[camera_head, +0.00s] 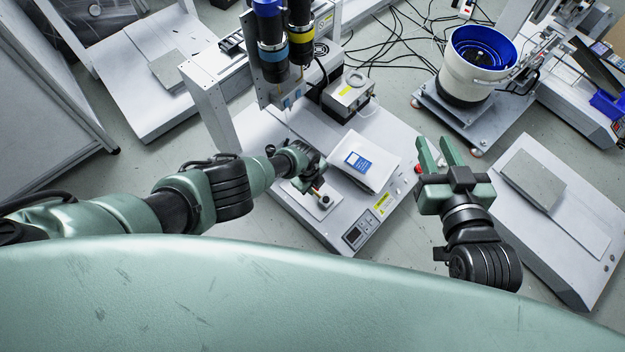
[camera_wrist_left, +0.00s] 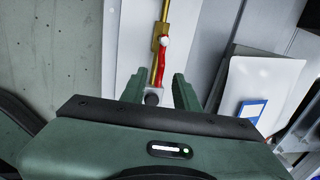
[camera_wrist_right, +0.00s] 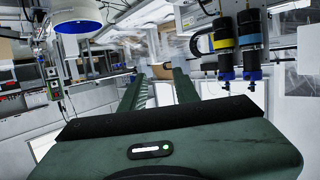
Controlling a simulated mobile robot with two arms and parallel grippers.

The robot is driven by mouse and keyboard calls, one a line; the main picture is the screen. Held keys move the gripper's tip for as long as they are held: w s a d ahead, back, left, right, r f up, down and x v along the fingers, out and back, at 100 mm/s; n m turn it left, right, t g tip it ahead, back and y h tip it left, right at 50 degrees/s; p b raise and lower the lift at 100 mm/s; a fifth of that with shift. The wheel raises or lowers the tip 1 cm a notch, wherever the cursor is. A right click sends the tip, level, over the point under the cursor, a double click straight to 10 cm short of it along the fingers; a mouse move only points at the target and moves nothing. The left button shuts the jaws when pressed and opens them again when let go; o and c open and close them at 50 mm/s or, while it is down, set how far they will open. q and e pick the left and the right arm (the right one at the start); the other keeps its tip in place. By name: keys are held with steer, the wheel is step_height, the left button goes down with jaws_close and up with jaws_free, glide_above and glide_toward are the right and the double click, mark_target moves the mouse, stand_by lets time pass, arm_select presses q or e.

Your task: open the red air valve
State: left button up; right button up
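The red air valve handle (camera_wrist_left: 162,72) shows in the left wrist view on a brass pipe (camera_wrist_left: 157,42), running roughly along the pipe. A dark round knob (camera_wrist_left: 152,99) is at the pipe's near end. My left gripper (camera_wrist_left: 160,82) is open, with the handle's near end in the gap between its fingertips; I cannot tell whether they touch it. In the head view my left gripper (camera_head: 314,182) is over the machine's front left part and mostly hides the valve. My right gripper (camera_head: 440,150) is open and empty, right of the machine.
The white machine base (camera_head: 285,190) carries a white box with a blue label (camera_head: 358,161) close right of the valve. A screwdriver unit (camera_head: 270,45) hangs above it. A white bowl feeder (camera_head: 470,75) stands behind my right gripper. A flat white platform (camera_head: 570,235) lies right.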

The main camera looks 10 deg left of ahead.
steer(key=s+d+f+g+h+p, duration=0.2)
steer(key=s+d+f+g+p, duration=0.1)
steer(key=s+f+g, duration=0.4)
steer(key=s+d+f+g+h+p, duration=0.1)
steer(key=s+d+f+g+p, duration=0.25)
steer(key=s, duration=0.65)
step_height(320, 180, down, 7)
steer(key=w+g+p, duration=0.1)
steer(key=w, duration=0.1)
steer(key=shift+w+a+f+m+p, duration=0.15)
steer(key=shift+a+f+m+p, duration=0.05)
steer(key=shift+a+m+p, duration=0.2)
